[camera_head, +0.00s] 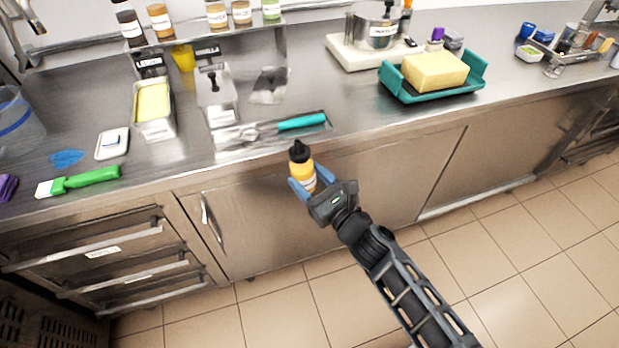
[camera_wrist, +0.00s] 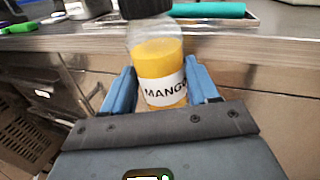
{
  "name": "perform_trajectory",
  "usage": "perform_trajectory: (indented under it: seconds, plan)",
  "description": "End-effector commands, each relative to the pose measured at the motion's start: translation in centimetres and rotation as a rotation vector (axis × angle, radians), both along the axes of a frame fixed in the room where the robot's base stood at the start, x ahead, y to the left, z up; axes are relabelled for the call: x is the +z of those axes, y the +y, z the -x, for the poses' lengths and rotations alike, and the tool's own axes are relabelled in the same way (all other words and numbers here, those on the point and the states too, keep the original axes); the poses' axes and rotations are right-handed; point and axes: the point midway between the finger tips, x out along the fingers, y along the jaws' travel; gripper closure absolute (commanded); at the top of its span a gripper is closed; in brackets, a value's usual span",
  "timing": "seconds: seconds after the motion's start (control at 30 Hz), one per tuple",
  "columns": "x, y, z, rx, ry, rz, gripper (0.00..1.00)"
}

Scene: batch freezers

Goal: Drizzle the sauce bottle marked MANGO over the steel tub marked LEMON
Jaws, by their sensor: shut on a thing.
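My gripper (camera_head: 314,185) is shut on the mango bottle (camera_head: 301,168), a clear bottle of yellow sauce with a black cap. In the wrist view the bottle (camera_wrist: 159,62) stands about upright between the blue fingers (camera_wrist: 160,92), its white label reading MANGO. It is held in front of the counter's front edge. The steel tub marked LEMON (camera_head: 136,115) stands on the counter to the left, open, with pale yellow content and a black sign behind it. The gripper is well to the right of and nearer than the tub.
A second steel tub (camera_head: 230,113) with a lid stands right of the lemon tub. A tray (camera_head: 228,137) with a teal-handled tool lies at the counter edge. A green-handled brush (camera_head: 92,179) and white scale-like item (camera_head: 112,144) lie left.

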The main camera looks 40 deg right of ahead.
Motion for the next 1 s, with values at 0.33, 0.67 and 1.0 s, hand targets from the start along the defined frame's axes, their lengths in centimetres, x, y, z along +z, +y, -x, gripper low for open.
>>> perform_trajectory:
  seconds: [0.33,0.67,1.0]
  plan:
    - [0.1,-0.1,0.0,-0.001,-0.002,0.13,0.77]
    - [0.4,0.0,-0.1,0.004,-0.003,0.224,0.77]
    - [2.6,-0.1,-0.3,0.036,-0.007,0.25,0.77]
